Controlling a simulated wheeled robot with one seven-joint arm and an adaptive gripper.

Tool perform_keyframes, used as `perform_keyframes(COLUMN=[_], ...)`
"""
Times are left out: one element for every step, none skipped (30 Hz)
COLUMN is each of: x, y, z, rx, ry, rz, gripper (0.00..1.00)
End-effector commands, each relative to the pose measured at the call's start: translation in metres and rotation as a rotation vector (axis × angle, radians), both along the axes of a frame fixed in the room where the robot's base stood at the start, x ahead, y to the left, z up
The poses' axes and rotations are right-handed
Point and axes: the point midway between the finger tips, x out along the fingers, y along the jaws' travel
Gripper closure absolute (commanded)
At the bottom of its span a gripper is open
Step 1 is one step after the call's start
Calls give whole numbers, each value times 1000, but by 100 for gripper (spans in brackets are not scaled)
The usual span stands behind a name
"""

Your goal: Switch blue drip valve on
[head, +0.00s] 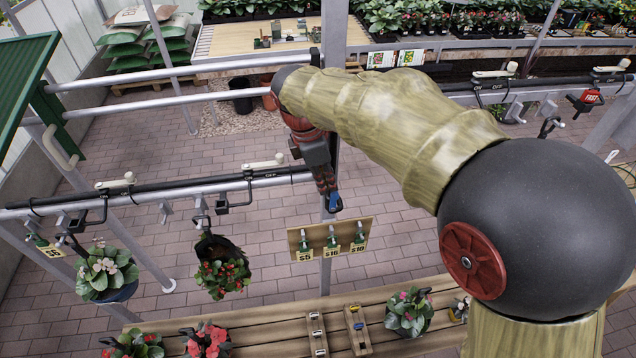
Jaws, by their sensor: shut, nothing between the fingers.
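My gripper (328,188) points down in the middle of the head view, in front of a grey post. Its fingers are shut and look empty. A small blue part (334,201) shows right at the fingertips; I cannot tell whether it is the blue drip valve or whether the fingers touch it. A black pipe (160,190) runs across at the left with white-handled valves (116,181), (265,162) and on/off labels. The pipe's stretch behind my gripper is hidden. No blue handle shows clearly on the pipe.
Hanging plants (105,270) and (222,275) hang below the pipe at the left. A price board (330,240) with several hooks is just below my gripper. A wooden slatted bench (265,330) with pots stands lower.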

Motion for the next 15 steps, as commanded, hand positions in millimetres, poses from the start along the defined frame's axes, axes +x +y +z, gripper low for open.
perform_keyframes(x=[0, 0, -1, -1, -1, -1, -1, -1, -1, -1, -1, -2, -2, -2, -3], y=[1, 1, 1, 1, 1, 1, 1, 1, 2, 2, 3, 4, 5, 7, 8], z=[-2, -2, -2, -2, -2, -2, -2, -2, -3, -3, -3, -4, -4, -5, -6], rx=[0, -1, -1, -1, -1, -1, -1, -1, -1, -1, -1, -1, -1, -1, -1], ry=[1, 2, 2, 2, 2, 2, 2, 2, 2, 2, 2, 2, 2, 2, 2], rz=[1, 1, 1, 1, 1, 1, 1, 1, 1, 1, 1, 1, 1, 1, 1], gripper=[100, 100, 100, 100, 100, 100, 100, 100, 100, 100, 100, 100, 100, 100, 100])
